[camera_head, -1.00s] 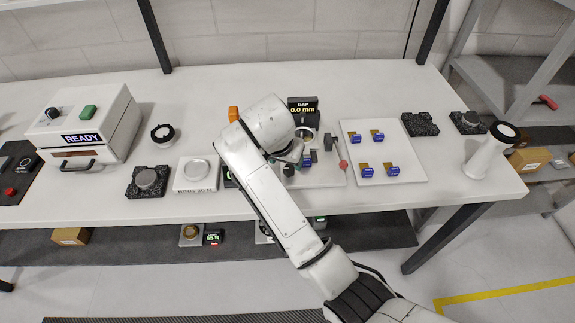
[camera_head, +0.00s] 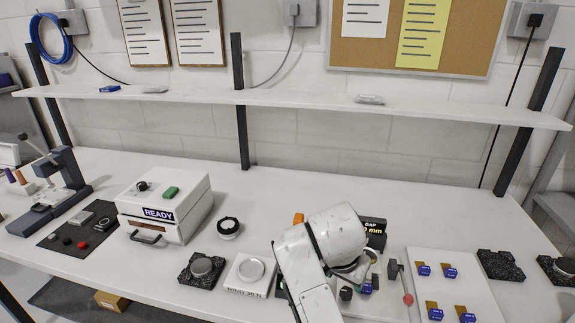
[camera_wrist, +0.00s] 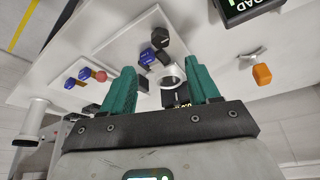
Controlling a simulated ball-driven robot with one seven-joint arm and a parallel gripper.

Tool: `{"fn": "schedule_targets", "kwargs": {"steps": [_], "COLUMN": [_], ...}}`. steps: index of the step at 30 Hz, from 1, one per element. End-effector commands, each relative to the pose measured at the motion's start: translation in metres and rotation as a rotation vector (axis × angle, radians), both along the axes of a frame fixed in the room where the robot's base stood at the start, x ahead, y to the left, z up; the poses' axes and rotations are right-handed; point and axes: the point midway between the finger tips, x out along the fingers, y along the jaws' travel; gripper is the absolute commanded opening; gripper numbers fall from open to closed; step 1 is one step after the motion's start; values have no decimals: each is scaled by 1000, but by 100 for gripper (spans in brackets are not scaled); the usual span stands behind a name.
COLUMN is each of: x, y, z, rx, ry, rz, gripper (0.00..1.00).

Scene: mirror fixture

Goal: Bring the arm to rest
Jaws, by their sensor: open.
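My arm (camera_head: 318,262) reaches over the bench in the head view, its rounded end beside the gap gauge display (camera_head: 376,226). My gripper (camera_wrist: 163,90) shows in the wrist view as two teal fingers spread apart, with nothing held between them. Beyond the fingertips is a fixture with a round metal ring (camera_wrist: 170,80), a blue part (camera_wrist: 147,56) and a dark knob (camera_wrist: 160,37). In the head view my arm hides most of the gripper and part of that fixture.
A white tray (camera_head: 446,291) with several blue-and-brown parts lies right of my arm. A red-knobbed lever (camera_head: 408,299) stands between. An orange block (camera_head: 298,218) and a white box marked READY (camera_head: 190,222) are to the left. A shelf (camera_head: 300,107) spans above the bench's back.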

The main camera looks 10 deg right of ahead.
Motion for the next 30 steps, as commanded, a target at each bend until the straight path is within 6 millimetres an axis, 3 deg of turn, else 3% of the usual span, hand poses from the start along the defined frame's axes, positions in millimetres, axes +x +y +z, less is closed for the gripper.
{"fn": "schedule_targets", "kwargs": {"steps": [5, 9, 15, 19, 24, 30], "x": [-43, -97, -183, -241, -307, -347], "y": [-24, -48, -76, -90, -101, -105], "z": [-54, -102, -152, -173, -184, -186], "rx": [10, 27, 56, 74, 94, 104], "ry": [70, 132, 203, 239, 271, 285], "rz": [85, 193, 348, 445, 555, 629], "gripper": [60, 60, 60, 60, 60, 60]}}
